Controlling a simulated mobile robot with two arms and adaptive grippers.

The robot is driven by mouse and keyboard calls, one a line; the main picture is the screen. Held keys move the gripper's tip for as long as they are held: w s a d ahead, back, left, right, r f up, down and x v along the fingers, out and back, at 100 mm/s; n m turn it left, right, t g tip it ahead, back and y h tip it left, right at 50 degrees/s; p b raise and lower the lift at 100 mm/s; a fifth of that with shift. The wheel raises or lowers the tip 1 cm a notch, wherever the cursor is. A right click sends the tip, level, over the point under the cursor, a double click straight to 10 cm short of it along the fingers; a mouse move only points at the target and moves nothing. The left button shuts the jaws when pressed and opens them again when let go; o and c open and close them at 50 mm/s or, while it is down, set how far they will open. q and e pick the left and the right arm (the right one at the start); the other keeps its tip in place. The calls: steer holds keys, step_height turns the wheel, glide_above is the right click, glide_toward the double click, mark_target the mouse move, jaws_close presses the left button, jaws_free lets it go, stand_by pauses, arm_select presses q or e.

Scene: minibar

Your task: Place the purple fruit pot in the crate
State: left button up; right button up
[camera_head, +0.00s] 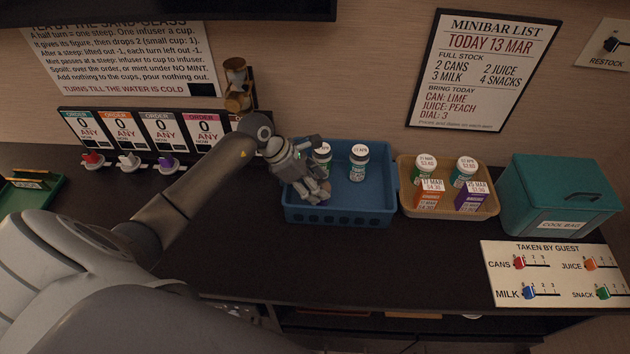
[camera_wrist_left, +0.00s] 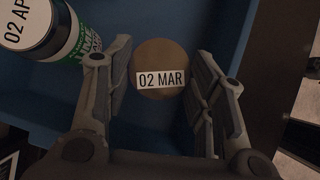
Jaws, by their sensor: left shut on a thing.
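The blue crate (camera_head: 378,218) stands on the dark counter at the centre of the head view. My left gripper (camera_head: 316,192) is low over the crate's left front part. In the left wrist view it is shut on a round pot with a tan lid (camera_wrist_left: 162,58) labelled "02 MAR". The crate's blue (camera_wrist_left: 222,30) lies beneath and around it. The pot's sides are hidden from above, and in the head view my fingers mostly cover it. I cannot tell whether it touches the crate floor. My right gripper is not in view.
Two white-lidded containers (camera_head: 358,163) stand at the back of the crate; one (camera_wrist_left: 62,38) is close left of my fingers in the wrist view. Right of the crate are a tan basket (camera_head: 437,213) with cans and cartons, and a teal cool bag (camera_head: 560,190).

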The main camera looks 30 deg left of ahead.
arm_select(q)
steer(key=shift+f, duration=0.25)
steer(key=shift+f, duration=0.25)
steer(key=o, duration=0.8)
steer(key=shift+r, duration=0.1)
steer(key=shift+a+r, duration=0.1)
steer(key=shift+r, duration=0.15)
steer(key=b+v, duration=0.2)
steer(key=v, duration=0.9)
steer(key=shift+r, duration=0.3)
